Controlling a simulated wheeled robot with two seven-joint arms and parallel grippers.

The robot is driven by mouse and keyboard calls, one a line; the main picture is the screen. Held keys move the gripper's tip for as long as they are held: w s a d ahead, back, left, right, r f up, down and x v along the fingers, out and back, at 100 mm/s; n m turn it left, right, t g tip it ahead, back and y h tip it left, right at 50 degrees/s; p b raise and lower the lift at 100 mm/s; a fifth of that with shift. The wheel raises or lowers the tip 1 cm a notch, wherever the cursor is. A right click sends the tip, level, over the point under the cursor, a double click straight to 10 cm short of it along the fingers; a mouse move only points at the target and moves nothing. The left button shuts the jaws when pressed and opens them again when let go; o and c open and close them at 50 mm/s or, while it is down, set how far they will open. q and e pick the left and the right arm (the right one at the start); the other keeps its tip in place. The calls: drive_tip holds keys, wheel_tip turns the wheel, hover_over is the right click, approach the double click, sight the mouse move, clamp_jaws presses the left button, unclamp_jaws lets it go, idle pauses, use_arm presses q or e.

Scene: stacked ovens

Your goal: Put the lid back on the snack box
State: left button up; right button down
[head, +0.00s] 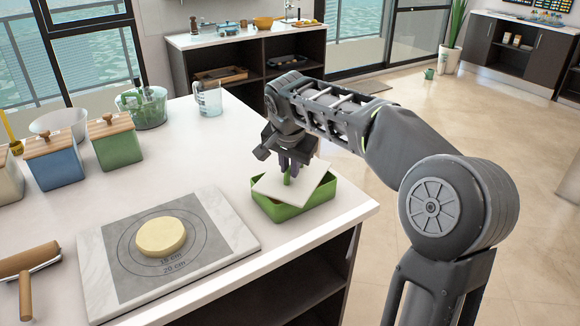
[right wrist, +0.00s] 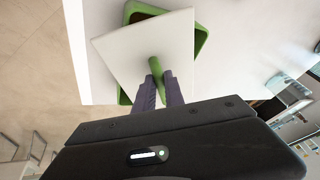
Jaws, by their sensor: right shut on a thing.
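The green snack box (head: 318,205) stands near the right front corner of the counter. Its white lid (head: 307,184) with a green handle (head: 288,178) is over the box, turned at an angle to the rim. My right gripper (head: 290,166) is shut on the handle from above. In the right wrist view the lid (right wrist: 130,52) lies askew over the box (right wrist: 202,40), with green rim showing at its sides. Its handle (right wrist: 156,68) is between the fingertips (right wrist: 160,84). I cannot tell whether the lid touches the rim. My left gripper is not in view.
A marble board (head: 225,222) with a round of dough (head: 160,237) lies left of the box. The counter behind the box is clear.

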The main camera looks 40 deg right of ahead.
idle(0.3)
idle(0.4)
drive_tip(key=c, duration=1.3)
unclamp_jaws()
drive_tip(key=shift+c, duration=0.2)
drive_tip(key=shift+o, duration=0.4)
drive_tip(key=o, duration=0.4)
drive_tip(key=shift+r+p, duration=2.6)
drive_tip(key=shift+r, duration=0.9)
drive_tip(key=shift+c, duration=0.2)
